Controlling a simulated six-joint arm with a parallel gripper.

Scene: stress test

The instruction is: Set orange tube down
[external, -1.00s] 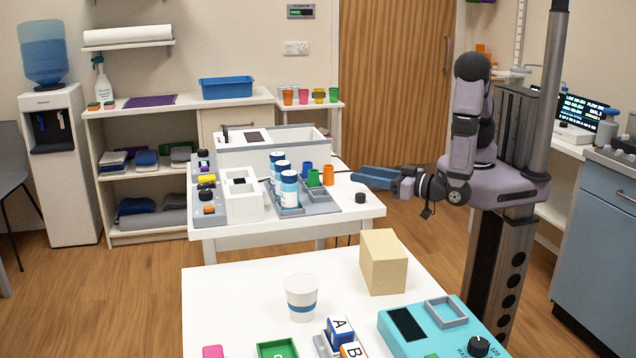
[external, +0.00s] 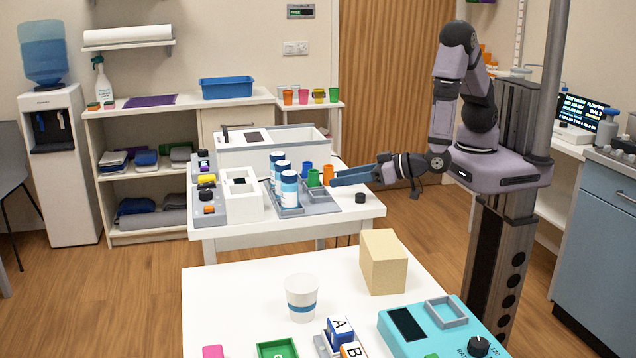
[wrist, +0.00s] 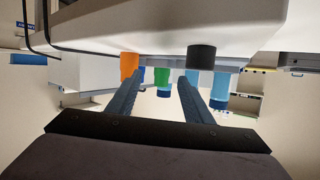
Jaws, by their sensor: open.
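The orange tube (external: 328,172) stands upright on the back table, at the right of a small group with a green tube (external: 313,177) and a blue tube (external: 308,168). My gripper (external: 336,177) is open and empty, its fingers pointing left at about tube height, close to the orange tube. In the wrist view, which looks upside down, the orange tube (wrist: 129,65) appears beyond the left finger's tip. The green tube (wrist: 161,76) shows in the gap between the fingers (wrist: 161,77). Whether a finger touches the orange tube cannot be told.
A black cap-like piece (external: 360,197) stands just in front of the fingers; it also shows in the wrist view (wrist: 201,57). A tan block (external: 383,262) stands on the front table.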

